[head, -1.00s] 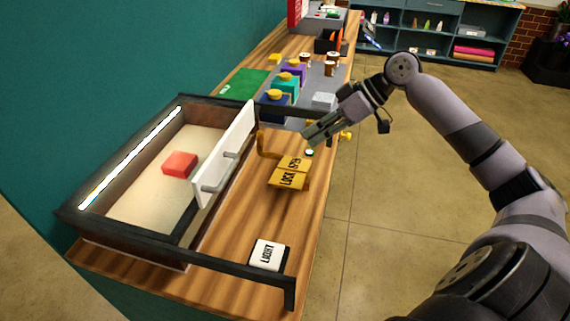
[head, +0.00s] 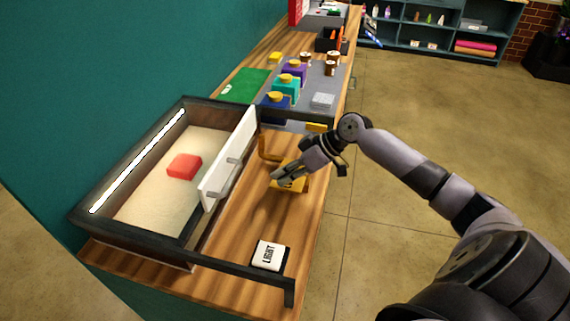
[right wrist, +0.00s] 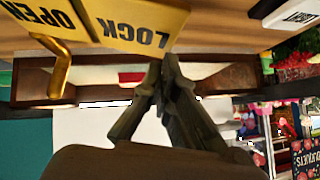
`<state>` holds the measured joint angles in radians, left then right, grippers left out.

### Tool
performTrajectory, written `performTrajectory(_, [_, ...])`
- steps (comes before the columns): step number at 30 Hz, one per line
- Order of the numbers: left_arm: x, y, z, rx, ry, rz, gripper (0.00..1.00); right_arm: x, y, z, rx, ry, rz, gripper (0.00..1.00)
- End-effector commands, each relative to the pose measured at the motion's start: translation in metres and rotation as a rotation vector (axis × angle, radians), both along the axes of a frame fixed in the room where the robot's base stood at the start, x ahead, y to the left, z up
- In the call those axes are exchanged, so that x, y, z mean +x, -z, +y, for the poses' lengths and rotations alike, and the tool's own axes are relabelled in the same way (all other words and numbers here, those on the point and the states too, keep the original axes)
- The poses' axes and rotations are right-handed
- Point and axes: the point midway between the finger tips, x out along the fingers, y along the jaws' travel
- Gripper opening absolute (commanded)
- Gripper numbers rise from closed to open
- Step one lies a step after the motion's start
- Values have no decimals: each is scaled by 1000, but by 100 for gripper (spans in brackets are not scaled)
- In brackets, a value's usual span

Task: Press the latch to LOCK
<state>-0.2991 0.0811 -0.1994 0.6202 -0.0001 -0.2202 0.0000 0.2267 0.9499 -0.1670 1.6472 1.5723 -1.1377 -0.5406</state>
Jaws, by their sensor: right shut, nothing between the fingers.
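The yellow latch plate (head: 298,186) sits on the wooden counter in front of the white-fronted case, with a raised yellow bar (head: 266,149) at its far left. My right gripper (head: 277,181) is above the plate, covering most of it and its lettering in the head view. In the right wrist view the plate (right wrist: 118,30) shows LOCK and OPEN upside down. The shut fingertips (right wrist: 163,62) are beside the LOCK half there, with nothing between them. I cannot tell whether they touch the plate. My left gripper is not in view.
A dark-framed case (head: 190,258) with a white front panel (head: 229,160) and handles holds a red block (head: 184,166). A white LIGHT button (head: 268,254) is near the counter's front. Colored boxes with yellow tops (head: 284,89) stand farther back. The floor right is clear.

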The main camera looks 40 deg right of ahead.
Motion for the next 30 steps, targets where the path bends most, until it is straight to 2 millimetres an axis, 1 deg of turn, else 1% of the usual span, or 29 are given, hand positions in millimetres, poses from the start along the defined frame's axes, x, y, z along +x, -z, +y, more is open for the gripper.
performTrajectory(11, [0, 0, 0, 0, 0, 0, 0, -1, 1, 1, -4, 0, -4, 0])
performTrajectory(30, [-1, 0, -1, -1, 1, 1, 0, -6, 10, 6, -99, -2, -82, 0])
